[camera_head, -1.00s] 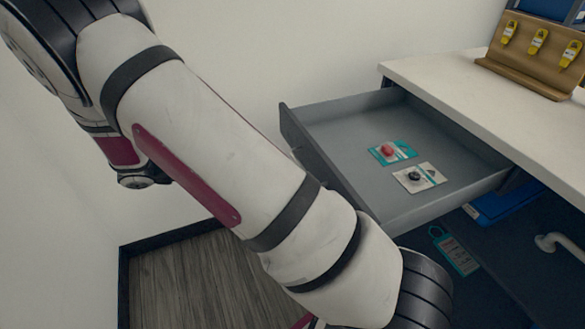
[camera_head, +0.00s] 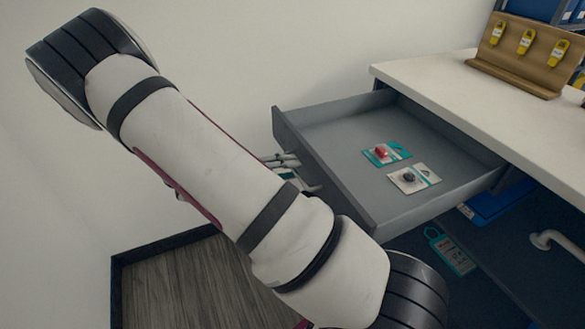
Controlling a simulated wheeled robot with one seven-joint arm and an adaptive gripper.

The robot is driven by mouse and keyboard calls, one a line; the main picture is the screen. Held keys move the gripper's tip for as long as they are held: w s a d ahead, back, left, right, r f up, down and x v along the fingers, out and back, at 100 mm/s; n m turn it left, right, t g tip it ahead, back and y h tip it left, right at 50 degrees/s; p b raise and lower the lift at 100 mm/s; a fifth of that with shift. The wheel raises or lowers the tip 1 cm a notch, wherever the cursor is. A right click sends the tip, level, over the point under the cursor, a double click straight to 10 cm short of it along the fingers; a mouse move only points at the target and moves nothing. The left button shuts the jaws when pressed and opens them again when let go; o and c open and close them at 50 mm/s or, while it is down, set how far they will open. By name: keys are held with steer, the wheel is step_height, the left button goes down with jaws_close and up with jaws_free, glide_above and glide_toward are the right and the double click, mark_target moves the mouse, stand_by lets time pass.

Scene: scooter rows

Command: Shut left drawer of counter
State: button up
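The left drawer (camera_head: 405,207) of the counter (camera_head: 430,88) is pulled out, grey, with its dark front panel (camera_head: 310,160) facing left. Two small carded packs lie inside it, one with a red item (camera_head: 383,153) and one with a black item (camera_head: 410,178). My arm crosses the picture in front of the drawer. Part of my gripper (camera_head: 284,161) shows behind my arm, close to the outer face of the drawer front. The arm hides most of it, so its finger opening and any contact cannot be made out.
A wooden rack (camera_head: 522,55) with several yellow tags stands on the counter top. Below the drawer are a blue item (camera_head: 495,205), a teal hanging tag (camera_head: 449,252) and a white curved handle (camera_head: 555,239). White walls enclose the left and back.

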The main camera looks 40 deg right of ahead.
steer(key=shift+x, duration=0.95)
jaws_close()
steer(key=shift+d, duration=0.1)
